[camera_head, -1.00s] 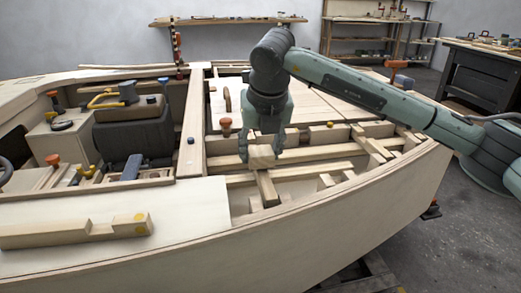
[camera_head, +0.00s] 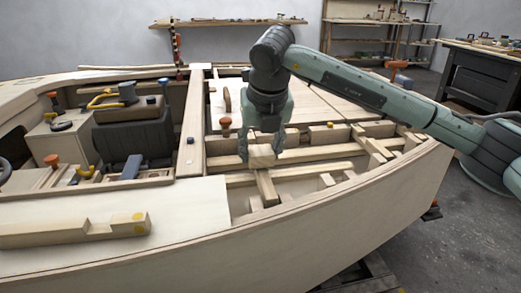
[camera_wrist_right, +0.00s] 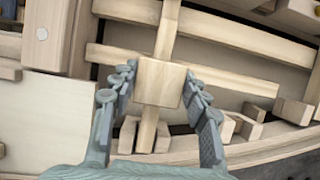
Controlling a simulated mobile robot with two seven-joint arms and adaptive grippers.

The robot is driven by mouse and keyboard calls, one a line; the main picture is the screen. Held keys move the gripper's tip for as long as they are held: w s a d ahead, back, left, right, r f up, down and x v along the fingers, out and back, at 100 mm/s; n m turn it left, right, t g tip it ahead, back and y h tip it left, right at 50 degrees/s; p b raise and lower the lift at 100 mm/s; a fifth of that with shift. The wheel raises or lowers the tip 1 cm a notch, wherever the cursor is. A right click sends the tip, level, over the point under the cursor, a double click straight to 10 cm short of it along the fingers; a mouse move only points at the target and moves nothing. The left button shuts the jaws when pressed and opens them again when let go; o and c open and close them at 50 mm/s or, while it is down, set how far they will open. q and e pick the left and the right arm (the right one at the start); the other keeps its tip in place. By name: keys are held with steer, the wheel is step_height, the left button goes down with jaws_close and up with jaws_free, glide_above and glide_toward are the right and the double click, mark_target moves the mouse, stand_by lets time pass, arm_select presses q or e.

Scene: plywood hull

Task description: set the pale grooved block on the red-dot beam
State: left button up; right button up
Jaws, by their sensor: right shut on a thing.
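The pale grooved block (camera_head: 262,157) is between the fingers of my right gripper (camera_head: 261,155), which is shut on it. In the right wrist view the block (camera_wrist_right: 160,83) fills the space between both fingertips (camera_wrist_right: 161,82). It is over a narrow pale beam (camera_head: 267,189) that crosses the hull frame. The beam (camera_wrist_right: 147,130) shows on both sides of the block in the wrist view. I cannot tell whether the block touches it. The groove is hidden, and no red dot is visible on this beam. My left gripper is not in view.
Long rails (camera_head: 312,171) and small wooden blocks (camera_head: 326,181) surround the beam. A yellow-dotted stepped timber (camera_head: 80,232) lies on the deck at left. The deck panel (camera_head: 190,205) has bare room.

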steer(key=shift+b, duration=0.35)
stand_by(0.4)
steer(key=shift+f+b, duration=0.4)
steer(key=shift+b, duration=0.1)
steer(key=o, duration=1.2)
steer(key=shift+r, duration=0.1)
steer(key=v, duration=1.2)
